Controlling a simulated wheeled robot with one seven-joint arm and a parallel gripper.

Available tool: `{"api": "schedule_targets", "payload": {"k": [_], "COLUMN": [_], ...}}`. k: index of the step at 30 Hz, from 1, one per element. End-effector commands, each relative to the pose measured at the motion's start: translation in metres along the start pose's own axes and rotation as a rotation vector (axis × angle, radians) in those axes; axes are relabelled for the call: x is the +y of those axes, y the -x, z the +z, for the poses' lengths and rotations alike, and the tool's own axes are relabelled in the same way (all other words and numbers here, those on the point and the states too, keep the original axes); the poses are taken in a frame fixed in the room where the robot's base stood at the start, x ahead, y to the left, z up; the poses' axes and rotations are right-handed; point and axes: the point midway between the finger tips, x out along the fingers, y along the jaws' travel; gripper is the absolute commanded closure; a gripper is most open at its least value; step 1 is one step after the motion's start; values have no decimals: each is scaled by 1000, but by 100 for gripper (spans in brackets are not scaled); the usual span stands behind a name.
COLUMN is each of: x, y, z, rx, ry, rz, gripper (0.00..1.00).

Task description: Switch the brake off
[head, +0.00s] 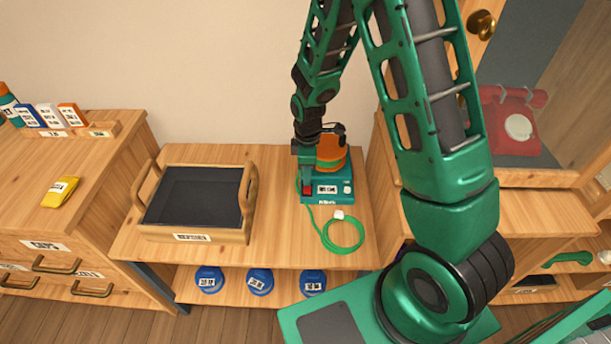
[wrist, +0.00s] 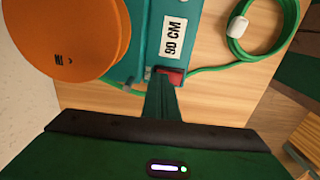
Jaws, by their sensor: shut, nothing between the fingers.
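The teal device (head: 329,191) stands on the wooden bench, with an orange round part (head: 331,150) on it; the wrist view shows its teal face (wrist: 146,20) and a white "90 CM" label (wrist: 174,40). A red switch (head: 307,188) sits at the front left of the device and also shows in the wrist view (wrist: 173,76). My gripper (wrist: 163,82) is shut and empty, its fingertips at the red switch, partly covering it. I cannot tell whether they touch it or which way the switch is set.
A green cord (head: 343,236) with a white plug lies coiled before the device. A wooden tray (head: 193,238) stands to the left. Several blue round things (head: 260,282) sit on the lower shelf. A red phone (head: 507,124) is in the cabinet at right.

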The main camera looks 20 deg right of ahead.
Motion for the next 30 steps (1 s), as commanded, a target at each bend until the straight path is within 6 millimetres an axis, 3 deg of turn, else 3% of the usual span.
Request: {"api": "schedule_targets", "payload": {"k": [3, 30], "x": [-2, -19], "y": [-2, 4], "z": [-9, -10], "rx": [0, 0], "ry": [14, 17], "rz": [-15, -16], "gripper": [100, 100]}}
